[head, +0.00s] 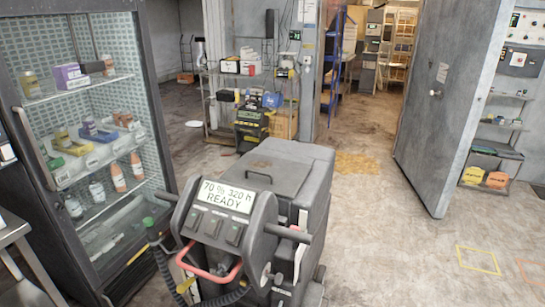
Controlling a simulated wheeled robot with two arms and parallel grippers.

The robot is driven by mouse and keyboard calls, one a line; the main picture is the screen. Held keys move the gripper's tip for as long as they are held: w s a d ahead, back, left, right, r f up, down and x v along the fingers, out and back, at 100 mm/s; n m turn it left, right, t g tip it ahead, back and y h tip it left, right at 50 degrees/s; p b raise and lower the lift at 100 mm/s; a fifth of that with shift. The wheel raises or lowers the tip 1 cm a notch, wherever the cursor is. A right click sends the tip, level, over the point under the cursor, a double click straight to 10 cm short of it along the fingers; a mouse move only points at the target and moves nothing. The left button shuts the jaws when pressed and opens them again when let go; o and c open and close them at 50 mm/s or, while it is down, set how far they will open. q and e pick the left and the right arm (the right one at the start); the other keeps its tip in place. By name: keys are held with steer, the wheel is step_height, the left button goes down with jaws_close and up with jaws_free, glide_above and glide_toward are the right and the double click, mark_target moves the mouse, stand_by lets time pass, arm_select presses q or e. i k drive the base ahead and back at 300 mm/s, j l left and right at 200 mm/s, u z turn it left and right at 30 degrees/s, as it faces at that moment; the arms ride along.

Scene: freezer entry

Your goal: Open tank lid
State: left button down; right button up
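A dark grey floor-cleaning machine (300,210) stands in the middle foreground. Its control panel (218,215) faces me and carries a sign reading "70 % 320 h READY". Behind the panel is the flat grey tank lid (285,160). It appears closed on the tank body, with a small dark handle (258,174) near its front left edge. A red looped bar (208,265) sits below the panel. Neither of my grippers is in view.
A glass-fronted cabinet (160,100) with stocked shelves stands close on the left. A large grey door (440,100) stands open at the right. Wire shelving (215,100) with equipment is behind the machine. The floor (385,225) right of the machine is clear.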

mark_target(284, 177)
steer(key=i+l+u, duration=0.4)
steer(key=i+l, duration=0.15)
steer(key=i+l+u, duration=0.2)
steer(key=l, duration=0.3)
steer(key=i+l+u, duration=0.25)
steer(key=l, duration=0.2)
